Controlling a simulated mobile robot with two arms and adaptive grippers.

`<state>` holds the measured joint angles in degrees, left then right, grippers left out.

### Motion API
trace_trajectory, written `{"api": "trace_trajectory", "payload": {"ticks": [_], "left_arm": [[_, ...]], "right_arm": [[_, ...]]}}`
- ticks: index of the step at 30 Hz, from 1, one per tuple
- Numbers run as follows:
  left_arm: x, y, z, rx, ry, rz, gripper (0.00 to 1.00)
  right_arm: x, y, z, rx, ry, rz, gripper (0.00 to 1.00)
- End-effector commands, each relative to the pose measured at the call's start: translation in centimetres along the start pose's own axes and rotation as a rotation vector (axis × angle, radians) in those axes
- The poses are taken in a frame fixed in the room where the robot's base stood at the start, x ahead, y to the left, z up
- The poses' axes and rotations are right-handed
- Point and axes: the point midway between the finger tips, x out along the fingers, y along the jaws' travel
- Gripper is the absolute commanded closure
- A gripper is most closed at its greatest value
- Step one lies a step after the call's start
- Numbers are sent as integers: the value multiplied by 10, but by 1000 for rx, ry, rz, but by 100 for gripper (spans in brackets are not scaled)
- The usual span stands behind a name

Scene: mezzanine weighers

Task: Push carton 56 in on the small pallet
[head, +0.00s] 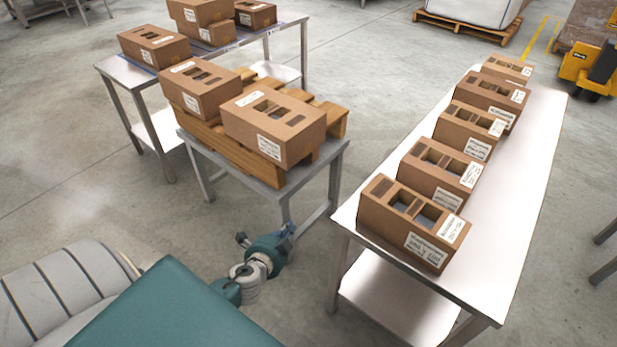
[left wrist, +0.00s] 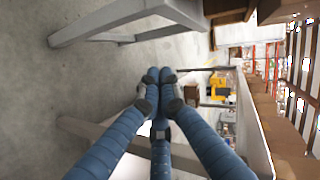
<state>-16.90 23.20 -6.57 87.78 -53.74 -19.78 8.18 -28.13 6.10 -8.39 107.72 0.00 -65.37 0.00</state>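The small wooden pallet (head: 203,131) lies on a low grey metal table (head: 335,157) and bears two brown cartons with openings on top. The nearer right carton (head: 293,140) sits at the pallet's front right, its near end at or past the pallet edge. The other carton (head: 205,98) sits at the back left. I cannot read the number 56 on either label. My left gripper (head: 287,232) is in front of this table, lower than the cartons and apart from them. In the left wrist view its blue fingers (left wrist: 160,76) come together, empty. My right gripper is not in view.
A long table (head: 525,190) on the right bears a row of several cartons (head: 415,222). Another table (head: 122,72) behind the pallet bears more cartons. A yellow pallet truck (head: 590,68) stands at the far right. Floor shows between the tables.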

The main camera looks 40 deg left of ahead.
Motion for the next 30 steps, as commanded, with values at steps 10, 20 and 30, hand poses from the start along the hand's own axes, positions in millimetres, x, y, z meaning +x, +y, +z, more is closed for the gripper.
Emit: {"api": "trace_trajectory", "payload": {"ticks": [10,20,30], "left_arm": [[-17,-138,-73,260,154,-403,100],[14,-166,-86,274,159,-429,100],[74,-188,-88,276,155,-423,100]], "right_arm": [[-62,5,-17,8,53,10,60],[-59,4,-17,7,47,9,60],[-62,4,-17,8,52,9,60]]}}
